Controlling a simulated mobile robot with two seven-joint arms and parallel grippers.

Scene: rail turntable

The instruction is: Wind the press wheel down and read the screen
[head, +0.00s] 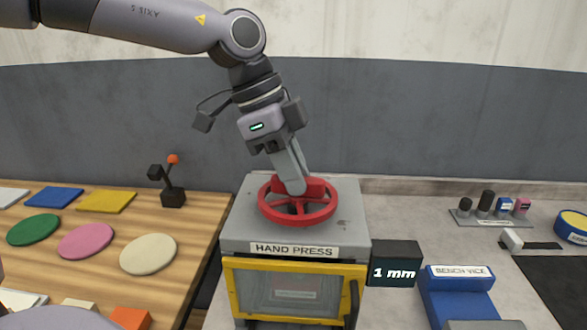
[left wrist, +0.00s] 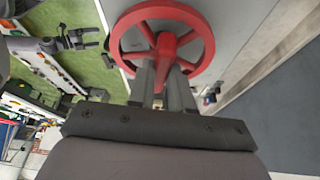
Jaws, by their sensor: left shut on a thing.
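The red press wheel (head: 298,213) lies flat on top of the grey hand press (head: 345,222), which has a "HAND PRESS" label on its front edge. My left gripper (head: 293,188) reaches down from above and is shut on a red part at the wheel. In the left wrist view the wheel (left wrist: 193,20) shows with its spokes, and the fingers (left wrist: 163,82) meet at its red middle bar. A small dark screen (head: 394,272) at the press's right side reads "1 mm". Below the wheel is a yellow-framed clear door (head: 240,290), which looks closed.
A wooden table (head: 190,225) on the left carries coloured discs and squares and a small dark device with an orange ball (head: 173,159). A blue bench vice (head: 455,290) stands right of the screen. A rack of small cylinders (head: 486,207) is at the back right.

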